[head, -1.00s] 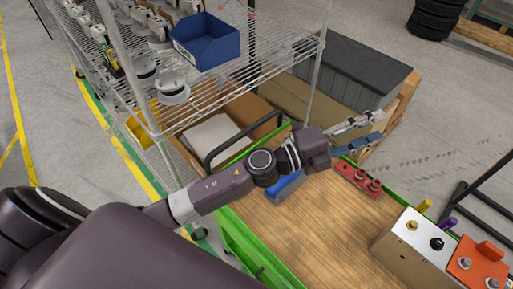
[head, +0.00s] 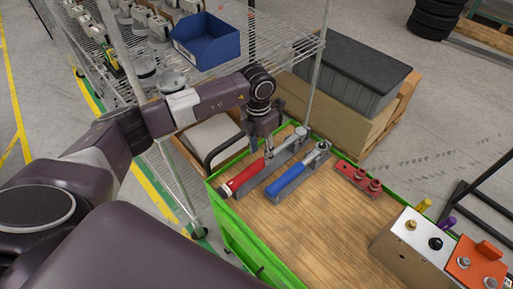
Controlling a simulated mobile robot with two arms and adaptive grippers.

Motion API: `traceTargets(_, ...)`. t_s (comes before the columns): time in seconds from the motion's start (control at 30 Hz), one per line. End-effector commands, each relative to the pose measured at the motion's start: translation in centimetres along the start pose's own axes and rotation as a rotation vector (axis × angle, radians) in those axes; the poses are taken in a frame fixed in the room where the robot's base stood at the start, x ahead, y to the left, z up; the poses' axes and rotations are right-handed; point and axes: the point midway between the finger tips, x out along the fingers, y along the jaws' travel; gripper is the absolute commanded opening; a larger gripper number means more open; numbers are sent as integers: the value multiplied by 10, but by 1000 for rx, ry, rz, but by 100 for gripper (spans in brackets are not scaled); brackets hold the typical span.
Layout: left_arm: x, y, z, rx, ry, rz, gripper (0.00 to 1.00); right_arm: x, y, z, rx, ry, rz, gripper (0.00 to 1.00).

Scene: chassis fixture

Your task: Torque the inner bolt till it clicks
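A red-handled torque wrench (head: 244,176) lies in a grey holder at the left end of the wooden bench top. A blue-handled wrench (head: 288,180) lies in a similar holder to its right. My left gripper (head: 269,150) points down at the middle of the red-handled wrench, close to its shaft; whether it touches is unclear, and its finger gap is too small to judge. At the right, a metal box (head: 400,250) carries a gold bolt (head: 411,226) and a black one (head: 436,243). An orange-red block (head: 478,266) beside it has bolts too. I cannot tell which bolt is the inner one.
A red bar with bolts or sockets (head: 358,179) lies near the bench's far edge. The bench's middle (head: 310,230) is clear. A wire rack (head: 195,95) with a blue bin (head: 206,42) stands at the left; a dark-lidded crate (head: 350,75) is behind.

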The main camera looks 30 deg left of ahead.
Motion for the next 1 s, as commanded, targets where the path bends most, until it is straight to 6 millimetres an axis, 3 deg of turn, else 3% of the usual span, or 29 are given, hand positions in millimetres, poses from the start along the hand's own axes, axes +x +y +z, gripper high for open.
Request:
traceTargets(0.1,-3,14,-5,-11,23,40,39,0,0,0,0,0,0,34)
traceTargets(0.37,11,16,-6,-11,27,43,39,9,0,1,1,0,0,34)
traceTargets(0.8,75,18,-7,-10,26,42,39,52,-1,5,1,0,0,34)
traceTargets(1.0,94,19,-7,-10,25,42,39,68,-1,7,1,-1,0,34)
